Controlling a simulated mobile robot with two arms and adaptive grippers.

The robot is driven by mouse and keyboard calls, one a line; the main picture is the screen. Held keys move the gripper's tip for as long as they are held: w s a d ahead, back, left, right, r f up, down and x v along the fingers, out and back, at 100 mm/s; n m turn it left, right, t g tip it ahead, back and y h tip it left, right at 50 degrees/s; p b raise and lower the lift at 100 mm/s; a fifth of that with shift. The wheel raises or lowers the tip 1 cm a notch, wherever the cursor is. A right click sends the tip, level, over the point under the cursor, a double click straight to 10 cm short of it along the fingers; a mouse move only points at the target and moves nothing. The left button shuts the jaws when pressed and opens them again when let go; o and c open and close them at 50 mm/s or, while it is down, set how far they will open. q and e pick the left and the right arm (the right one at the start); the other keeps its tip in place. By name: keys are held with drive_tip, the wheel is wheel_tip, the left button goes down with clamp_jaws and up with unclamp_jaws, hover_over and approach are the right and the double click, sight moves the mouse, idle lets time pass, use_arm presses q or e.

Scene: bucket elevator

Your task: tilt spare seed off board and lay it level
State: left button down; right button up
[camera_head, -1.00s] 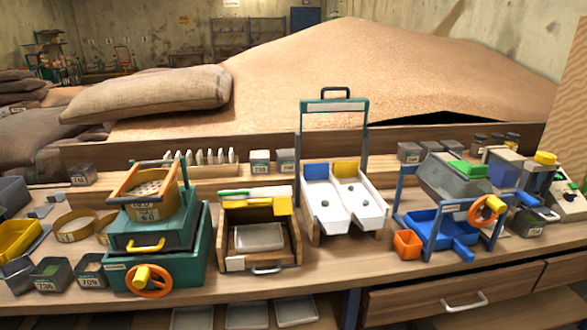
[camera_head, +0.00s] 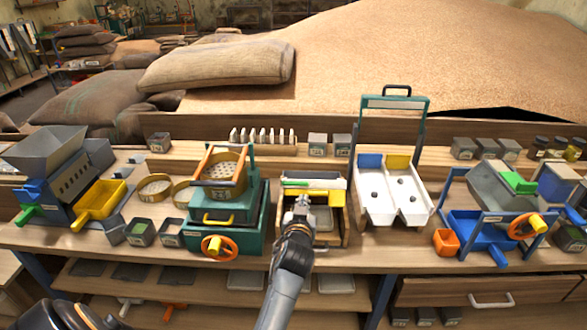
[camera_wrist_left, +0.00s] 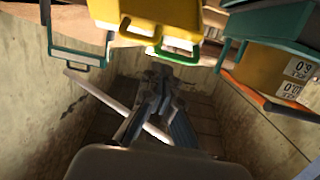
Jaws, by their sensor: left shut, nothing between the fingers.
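A wooden box stands in the middle of the bench, its right wall (camera_head: 344,227) showing. Across its top is a pale board (camera_head: 325,175) with a green strip (camera_head: 296,184) and a yellow block (camera_head: 337,199). A white tray (camera_head: 323,221) lies inside, partly hidden by my arm. My left gripper (camera_head: 303,200) is shut and empty, over the box front just below the green strip. The left wrist view shows its closed fingers (camera_wrist_left: 158,92), with a yellow part (camera_wrist_left: 165,14) and a green handle (camera_wrist_left: 180,50) beyond. I cannot make out seed on the board. My right gripper is not in view.
A teal sieve unit (camera_head: 229,237) with an orange wheel (camera_head: 219,245) stands close left of the box. A white two-channel tray stand (camera_head: 391,201) is close on its right. A blue-framed machine (camera_head: 483,222) stands farther right. Sacks and a grain heap (camera_head: 400,60) lie behind.

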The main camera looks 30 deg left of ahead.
use_arm(q)
wheel_tip(320, 180, up, 6)
drive_tip(key=a+n+y, duration=0.1)
drive_tip(key=a, duration=0.1)
drive_tip(key=p, duration=0.3)
hover_over(296, 184)
drive_tip(key=shift+w+a+f+y, duration=0.25)
drive_tip(key=shift+w+f+y, duration=0.05)
drive_tip(key=shift+f, duration=0.25)
drive_tip(key=f, duration=0.2)
drive_tip(key=shift+s+d+f, duration=0.25)
drive_tip(key=shift+s+f, duration=0.05)
drive_tip(key=shift+s+d+f, duration=0.2)
drive_tip(key=shift+s+f, duration=0.2)
drive_tip(key=shift+f, duration=0.25)
drive_tip(key=shift+f, duration=0.1)
